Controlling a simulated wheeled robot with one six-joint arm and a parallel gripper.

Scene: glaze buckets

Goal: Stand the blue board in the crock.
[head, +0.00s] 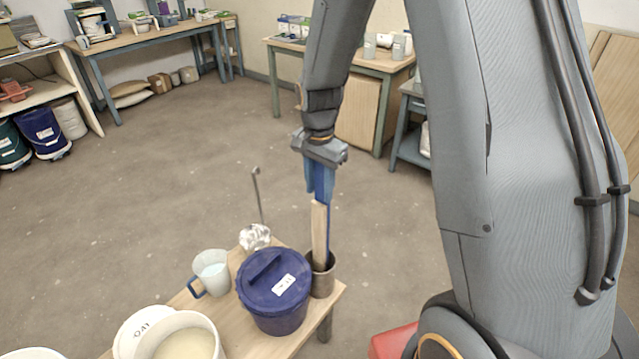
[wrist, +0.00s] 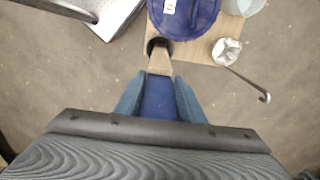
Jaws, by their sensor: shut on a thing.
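My gripper (head: 320,190) points down and is shut on the blue board, which shows between the fingers in the wrist view (wrist: 159,98). Below the fingers in the head view a pale wooden face (head: 319,235) runs down with a thin blue edge on its right. I cannot tell whether the pale part belongs to the board or is a separate piece. The grey-brown crock (head: 323,282) stands at the table's right corner; its dark mouth also shows in the wrist view (wrist: 157,45). The lower end reaches into the mouth, nearly upright; its bottom is hidden.
A blue lidded bucket (head: 272,292) stands close against the crock's left. A mug (head: 211,272), a crumpled silvery item (head: 255,237) with a tall hooked rod (head: 259,195), and an open pale bucket (head: 180,340) share the table (head: 313,318). Floor beyond is open.

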